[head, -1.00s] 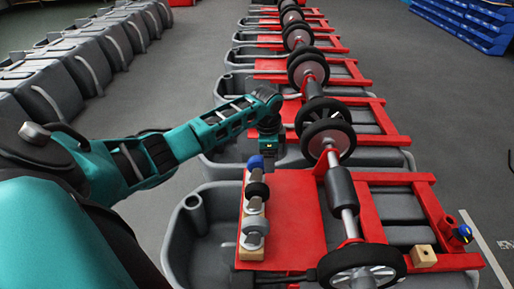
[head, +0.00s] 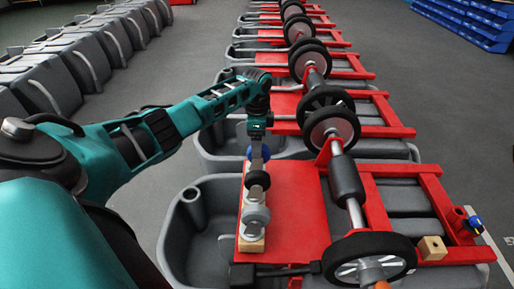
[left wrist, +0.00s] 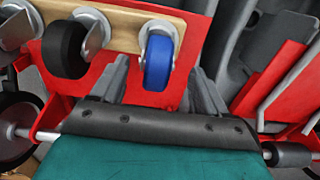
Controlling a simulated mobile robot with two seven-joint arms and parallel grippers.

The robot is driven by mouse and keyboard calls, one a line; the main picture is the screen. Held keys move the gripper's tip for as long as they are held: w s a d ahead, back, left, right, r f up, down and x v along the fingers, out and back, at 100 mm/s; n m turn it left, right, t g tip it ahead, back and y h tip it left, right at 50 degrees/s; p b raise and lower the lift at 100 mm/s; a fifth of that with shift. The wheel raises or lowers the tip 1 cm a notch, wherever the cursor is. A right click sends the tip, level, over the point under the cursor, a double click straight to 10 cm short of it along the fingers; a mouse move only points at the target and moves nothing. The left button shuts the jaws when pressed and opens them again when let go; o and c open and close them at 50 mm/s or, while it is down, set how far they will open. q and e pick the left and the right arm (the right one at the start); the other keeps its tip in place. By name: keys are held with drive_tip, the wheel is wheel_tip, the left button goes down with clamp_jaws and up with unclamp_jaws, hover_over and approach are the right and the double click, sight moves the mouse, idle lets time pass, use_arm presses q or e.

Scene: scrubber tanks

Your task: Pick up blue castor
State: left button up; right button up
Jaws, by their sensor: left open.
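The blue castor (head: 248,153) sits at the far end of a wooden block (head: 250,244) on the red plate, partly hidden by my left gripper in the head view. In the left wrist view the blue castor (left wrist: 159,60) hangs in its metal fork at the end of the wooden block (left wrist: 125,24). My left gripper (head: 257,168) points down over the castor. In the left wrist view its two open fingers (left wrist: 161,86) stand to either side of the blue wheel, with nothing gripped. My right gripper is not in view.
A black castor (head: 257,180) and a grey castor (head: 257,215) share the block, close to my gripper. The red frame (head: 300,210) with axle and wheels lies to the right, on a grey tank (head: 180,235). More tanks stretch away behind.

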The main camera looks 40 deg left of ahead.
sight(258, 162)
use_arm(q)
wheel_tip(258, 162, down, 5)
drive_tip(key=shift+s+d+r+b, duration=0.1)
drive_tip(key=shift+b, duration=0.95)
drive_tip(key=c, duration=1.3)
drive_tip(key=shift+r, duration=0.1)
